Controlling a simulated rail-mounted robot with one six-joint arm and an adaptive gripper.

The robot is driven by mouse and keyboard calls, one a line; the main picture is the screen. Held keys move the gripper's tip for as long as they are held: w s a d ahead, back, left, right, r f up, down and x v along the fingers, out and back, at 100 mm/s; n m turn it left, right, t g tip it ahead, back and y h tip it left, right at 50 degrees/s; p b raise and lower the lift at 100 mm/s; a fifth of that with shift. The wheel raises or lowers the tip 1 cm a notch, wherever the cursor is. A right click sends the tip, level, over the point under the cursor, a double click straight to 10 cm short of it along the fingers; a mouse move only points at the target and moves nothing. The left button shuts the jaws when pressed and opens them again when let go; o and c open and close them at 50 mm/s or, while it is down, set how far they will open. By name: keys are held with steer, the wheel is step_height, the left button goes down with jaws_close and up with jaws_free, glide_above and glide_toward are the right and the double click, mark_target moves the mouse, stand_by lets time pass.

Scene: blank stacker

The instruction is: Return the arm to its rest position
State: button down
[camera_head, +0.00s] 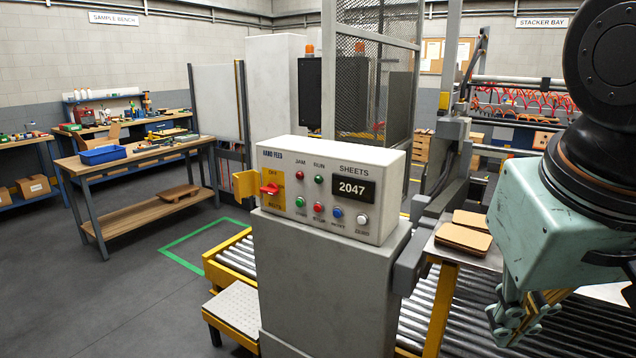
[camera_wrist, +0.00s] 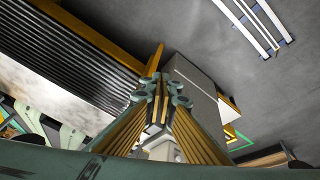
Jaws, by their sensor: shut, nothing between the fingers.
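My arm is at the right of the head view, its dark joint above a pale green gripper body. My gripper (camera_head: 512,322) points down over the roller conveyor, beside the small shelf with brown blanks. In the wrist view my gripper (camera_wrist: 160,100) has its yellow-brown fingers brought together, with nothing between them. The control box (camera_head: 333,190) stands on a grey pedestal (camera_head: 325,280) to the left of my gripper, apart from it. Its display reads 2047.
Brown blanks (camera_head: 463,238) lie on the shelf close to my gripper. The roller conveyor (camera_head: 480,318) runs beneath. A mesh guard (camera_head: 378,85) stands behind the control box. A wooden bench (camera_head: 140,157) with a blue bin (camera_head: 103,155) is at left. Open floor (camera_head: 110,285) lies at lower left.

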steer(key=s+a+f+y, duration=0.1)
steer(key=s+a, duration=0.1)
steer(key=s, duration=0.4)
steer(key=shift+s+a+n, duration=0.25)
steer(key=shift+s+n, duration=0.05)
steer(key=shift+s, duration=0.05)
steer(key=shift+f, duration=0.1)
stand_by(0.9)
